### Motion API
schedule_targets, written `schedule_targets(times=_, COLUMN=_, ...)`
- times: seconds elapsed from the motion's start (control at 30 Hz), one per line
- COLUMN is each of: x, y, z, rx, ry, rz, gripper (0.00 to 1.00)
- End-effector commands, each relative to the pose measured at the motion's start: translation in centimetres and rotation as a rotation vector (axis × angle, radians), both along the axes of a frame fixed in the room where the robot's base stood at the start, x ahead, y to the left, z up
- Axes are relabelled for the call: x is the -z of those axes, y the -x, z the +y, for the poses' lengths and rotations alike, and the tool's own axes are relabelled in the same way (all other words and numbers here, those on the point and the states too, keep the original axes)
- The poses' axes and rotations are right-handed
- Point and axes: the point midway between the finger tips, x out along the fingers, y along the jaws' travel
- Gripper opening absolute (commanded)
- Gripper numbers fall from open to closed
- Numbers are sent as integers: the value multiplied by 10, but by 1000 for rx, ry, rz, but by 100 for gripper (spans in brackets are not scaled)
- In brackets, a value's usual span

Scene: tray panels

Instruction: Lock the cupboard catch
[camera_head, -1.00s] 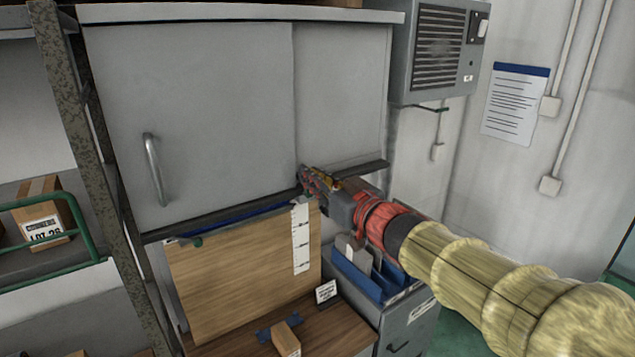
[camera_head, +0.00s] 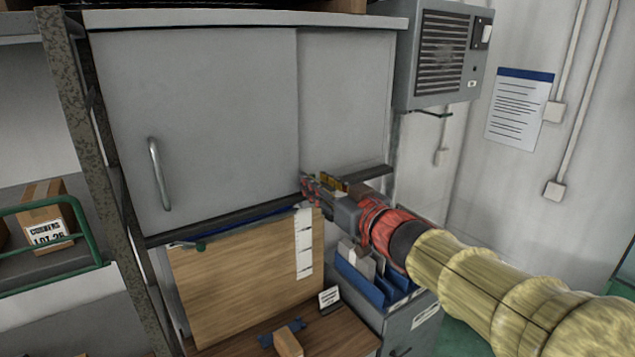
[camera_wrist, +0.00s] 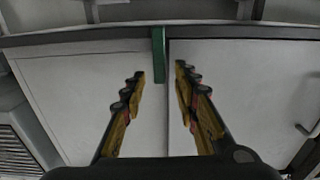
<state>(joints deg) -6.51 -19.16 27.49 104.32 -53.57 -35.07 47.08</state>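The grey cupboard (camera_head: 205,120) has two sliding door panels with a vertical seam between them. My gripper (camera_head: 308,188) is at the lower end of that seam, by the dark bottom rail. In the wrist view, which shows the cupboard upside down, a narrow green catch (camera_wrist: 158,55) stands upright at the seam, reaching across the rail onto the door. My gripper's two fingers (camera_wrist: 160,80) are apart, with nothing held between them. In the head view my gripper hides the catch.
A bar handle (camera_head: 158,173) sticks out of the left door. Below are a wooden board (camera_head: 240,275), a bench with a small box (camera_head: 288,342), and blue files (camera_head: 365,282) under my arm. A grey vent unit (camera_head: 440,55) hangs at right.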

Motion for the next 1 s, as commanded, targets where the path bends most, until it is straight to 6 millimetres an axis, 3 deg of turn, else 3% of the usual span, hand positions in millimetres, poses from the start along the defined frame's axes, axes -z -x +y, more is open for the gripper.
schedule_targets(times=0.4, x=-1, y=64, z=-45, rx=4, ry=1, rz=-3, gripper=30)
schedule_targets(times=0.6, x=-1, y=87, z=-60, rx=2, ry=1, rz=-3, gripper=30)
schedule_targets(times=1.0, x=0, y=95, z=-64, rx=0, ry=0, rz=0, gripper=30)
